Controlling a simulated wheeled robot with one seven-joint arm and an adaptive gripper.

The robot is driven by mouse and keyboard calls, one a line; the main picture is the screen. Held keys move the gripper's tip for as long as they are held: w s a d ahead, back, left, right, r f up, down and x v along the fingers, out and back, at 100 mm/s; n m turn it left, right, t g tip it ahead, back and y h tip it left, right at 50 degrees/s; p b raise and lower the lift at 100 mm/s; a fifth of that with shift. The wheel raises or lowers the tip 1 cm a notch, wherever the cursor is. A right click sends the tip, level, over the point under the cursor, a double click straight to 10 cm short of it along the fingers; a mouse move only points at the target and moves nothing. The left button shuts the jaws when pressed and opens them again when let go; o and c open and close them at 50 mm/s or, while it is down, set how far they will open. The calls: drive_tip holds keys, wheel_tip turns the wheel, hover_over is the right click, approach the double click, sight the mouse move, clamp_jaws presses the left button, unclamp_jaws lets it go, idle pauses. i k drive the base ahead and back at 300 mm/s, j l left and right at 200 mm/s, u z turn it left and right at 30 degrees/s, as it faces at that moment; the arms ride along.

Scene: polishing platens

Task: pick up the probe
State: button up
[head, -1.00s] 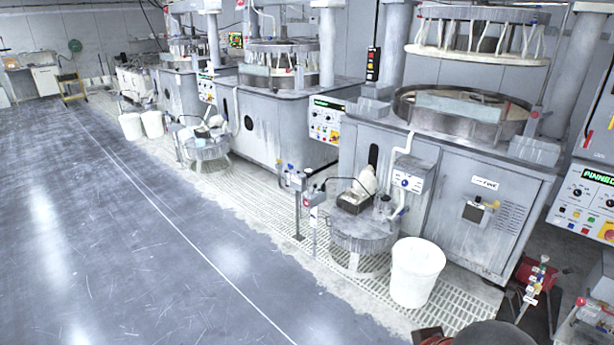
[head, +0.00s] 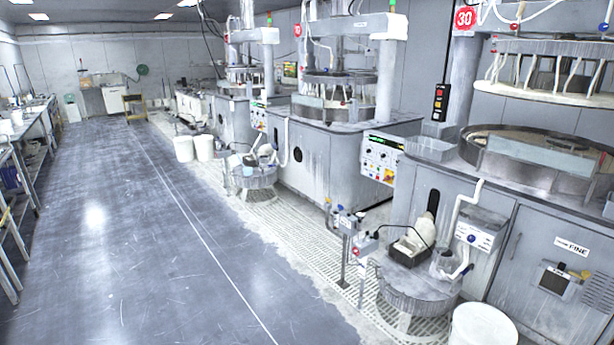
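I cannot make out a probe for certain at this distance. On the near round metal stand (head: 418,285), a dark box (head: 410,252) holds a pale object, with a thin dark cable arching beside it. A grey container (head: 443,264) stands on the same stand, to the right of the box. A farther round stand (head: 254,178) also carries small items, too small to tell apart. My gripper is not in view.
Large grey polishing machines (head: 340,165) line the right side. A white bucket (head: 482,330) stands beside the near stand, and posts with small valves (head: 343,245) rise before it. The floor (head: 130,240) at left-centre is clear. A workbench (head: 22,135) runs along the left.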

sight(359, 216)
drive_tip(key=i+j, duration=0.1)
drive_tip(key=i, duration=2.3)
drive_tip(key=i+j+z, duration=0.2)
drive_tip(key=i+z, duration=0.2)
drive_tip(key=i, duration=0.2)
drive_tip(key=i+j+z, duration=0.45)
drive_tip(key=i, duration=0.15)
drive_tip(key=i+j+z, duration=0.4)
drive_tip(key=i+j, duration=0.05)
drive_tip(key=i, duration=0.05)
